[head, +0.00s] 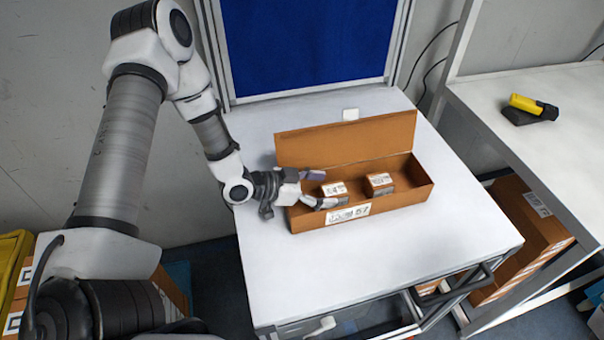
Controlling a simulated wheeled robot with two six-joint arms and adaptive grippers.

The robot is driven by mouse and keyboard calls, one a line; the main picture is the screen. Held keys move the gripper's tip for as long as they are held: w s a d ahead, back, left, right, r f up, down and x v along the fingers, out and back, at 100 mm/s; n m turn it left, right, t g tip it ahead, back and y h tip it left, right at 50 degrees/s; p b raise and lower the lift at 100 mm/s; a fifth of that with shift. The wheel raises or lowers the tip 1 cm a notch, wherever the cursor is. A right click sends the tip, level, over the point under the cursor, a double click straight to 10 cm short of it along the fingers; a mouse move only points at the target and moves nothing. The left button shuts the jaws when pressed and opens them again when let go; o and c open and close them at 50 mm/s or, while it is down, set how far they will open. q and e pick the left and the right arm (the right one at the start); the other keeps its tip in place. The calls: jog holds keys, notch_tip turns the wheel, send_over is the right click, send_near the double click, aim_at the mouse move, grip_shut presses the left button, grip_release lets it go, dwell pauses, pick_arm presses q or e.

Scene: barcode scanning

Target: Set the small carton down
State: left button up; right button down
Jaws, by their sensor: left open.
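A long open brown box (402,198) stands on the white table, its lid flap raised at the back. Two small cartons with white labels sit inside it. One carton (334,189) is in the left part of the box, and the other carton (379,184) is to its right near the middle. My left gripper (317,189) reaches into the left end of the box. Its fingers are apart, close to the left carton, one behind and one in front. I cannot tell whether they touch it. My right gripper is not in view.
The white table (390,258) is clear in front of the box. A yellow and black scanner (530,106) rests on the side table (545,150) at right. A blue panel (305,45) stands behind.

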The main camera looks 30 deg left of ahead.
pick_arm(q)
jog(key=v, duration=0.5)
jog(key=shift+a+r, duration=0.1)
jog(key=p+v, duration=0.3)
jog(key=v, duration=0.3)
jog(key=shift+p, duration=0.4)
